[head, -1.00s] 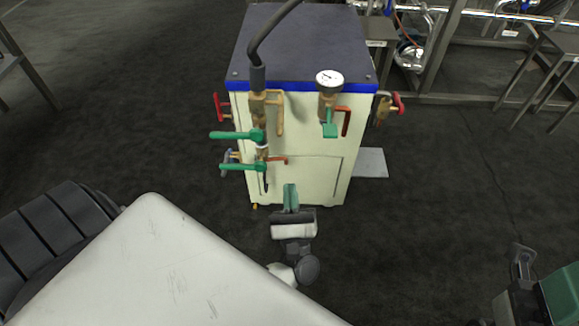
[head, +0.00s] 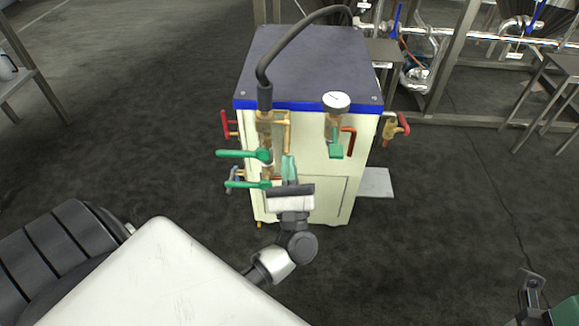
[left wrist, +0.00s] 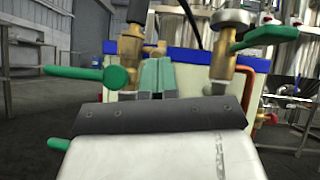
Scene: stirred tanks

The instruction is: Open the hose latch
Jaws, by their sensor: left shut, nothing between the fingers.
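A black hose (head: 266,68) runs down into a brass coupling (head: 265,122) on the front of the cream tank cabinet. A tan latch bar (head: 287,128) stands upright at the coupling's right side. My left gripper (head: 289,168) is just below and in front of the latch bar, its green fingers shut and empty. In the left wrist view the fingers (left wrist: 157,75) point at the cabinet, just right of the brass coupling (left wrist: 131,45). Contact with the latch cannot be told.
Green valve handles (head: 240,154) stick out left of the coupling. A pressure gauge (head: 336,102) with a green handle (head: 336,151) below it is to the right. Red handles (head: 403,123) project from the cabinet's sides.

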